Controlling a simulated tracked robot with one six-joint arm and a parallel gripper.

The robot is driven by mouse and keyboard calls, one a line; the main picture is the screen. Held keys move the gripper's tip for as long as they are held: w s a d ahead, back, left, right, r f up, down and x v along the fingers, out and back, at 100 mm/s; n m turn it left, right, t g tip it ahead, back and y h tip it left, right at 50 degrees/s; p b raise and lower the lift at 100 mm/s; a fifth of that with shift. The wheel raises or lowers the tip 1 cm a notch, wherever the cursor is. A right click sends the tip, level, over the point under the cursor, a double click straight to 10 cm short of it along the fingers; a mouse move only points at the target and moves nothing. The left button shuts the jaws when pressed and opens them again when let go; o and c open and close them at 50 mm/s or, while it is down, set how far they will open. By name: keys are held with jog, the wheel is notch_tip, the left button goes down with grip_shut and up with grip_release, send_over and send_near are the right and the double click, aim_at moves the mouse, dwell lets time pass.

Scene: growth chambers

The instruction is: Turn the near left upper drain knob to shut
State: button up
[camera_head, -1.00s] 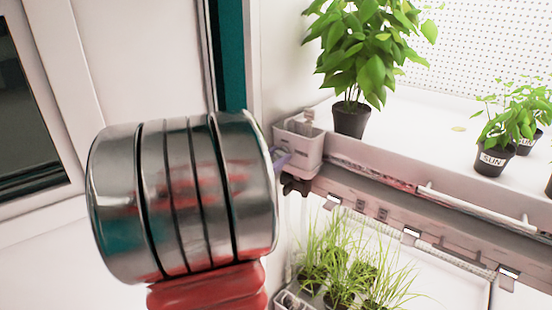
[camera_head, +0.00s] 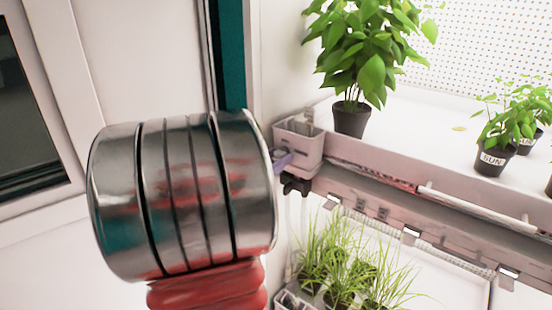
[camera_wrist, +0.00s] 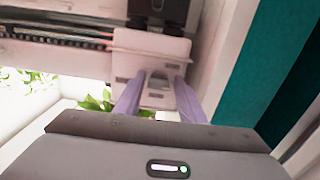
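A small black drain fitting (camera_head: 296,185) sits under the left end of the upper shelf, just below a pale box, in the head view. I take it to be the near left upper drain knob; its handle angle is too small to read. In the wrist view a black part (camera_wrist: 158,10) shows at the top edge, partly cut off. My gripper (camera_wrist: 160,82) has two lilac fingers spread apart with nothing between them, in front of the pale box. In the head view only a bit of lilac finger (camera_head: 281,160) shows beside the box, left of and above the fitting.
The pale box (camera_head: 298,146) hangs at the shelf corner close to my fingers. Potted plants stand on the upper shelf (camera_head: 412,136), including a large leafy one (camera_head: 351,118). Grassy plants (camera_head: 340,262) stand below. A teal post (camera_wrist: 272,62) is on the right in the wrist view.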

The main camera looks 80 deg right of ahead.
jog(key=shift+o, duration=1)
jog(key=shift+r, duration=0.15)
jog(key=v, duration=1.3)
jog(key=shift+w+a, duration=0.2)
jog(key=shift+a, duration=0.1)
jog(key=shift+s, duration=0.15)
